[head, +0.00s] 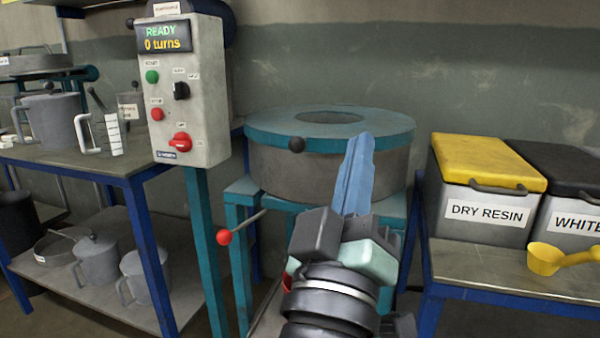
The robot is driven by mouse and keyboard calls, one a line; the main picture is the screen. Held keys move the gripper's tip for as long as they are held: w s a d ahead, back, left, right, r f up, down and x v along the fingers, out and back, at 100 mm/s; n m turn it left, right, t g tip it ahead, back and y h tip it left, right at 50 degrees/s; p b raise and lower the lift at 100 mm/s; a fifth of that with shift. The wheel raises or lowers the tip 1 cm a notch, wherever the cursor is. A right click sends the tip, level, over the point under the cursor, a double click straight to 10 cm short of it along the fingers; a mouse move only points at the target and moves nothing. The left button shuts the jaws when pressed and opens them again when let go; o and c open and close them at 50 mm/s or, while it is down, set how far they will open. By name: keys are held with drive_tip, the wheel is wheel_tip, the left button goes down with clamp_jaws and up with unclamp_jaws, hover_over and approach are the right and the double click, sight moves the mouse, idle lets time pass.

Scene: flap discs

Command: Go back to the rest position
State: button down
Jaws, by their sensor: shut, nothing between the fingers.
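My gripper (358,160) is raised at the centre of the head view, with its blue fingers pointing up and together. It is shut and nothing shows between the fingers. Its fingertips appear in front of the round grey drum (270,172) with a teal ring-shaped lid (270,127). I cannot tell how far the fingers are from the drum. My wrist hides part of the stand below it.
A control box (205,95) reading "READY 0 turns" stands left of the drum. A red-knobbed lever (224,237) sticks out below. A left bench (60,160) holds jugs. The right bench (480,268) carries a "DRY RESIN" bin (480,206) and a yellow scoop (545,259).

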drive_tip(key=s+a+r+m+t+y+p, duration=0.25)
drive_tip(key=s+r+y, duration=0.2)
drive_tip(key=r, duration=0.45)
drive_tip(key=s+a+r+m+t+y+p, duration=0.25)
drive_tip(key=s+r, duration=0.35)
drive_tip(key=r, duration=0.4)
wheel_tip(320, 180, up, 36)
drive_tip(key=w+n+p, duration=0.1)
drive_tip(key=p, duration=3.5)
drive_tip(key=shift+a+r+g, duration=0.15)
drive_tip(key=shift+a+g, duration=0.25)
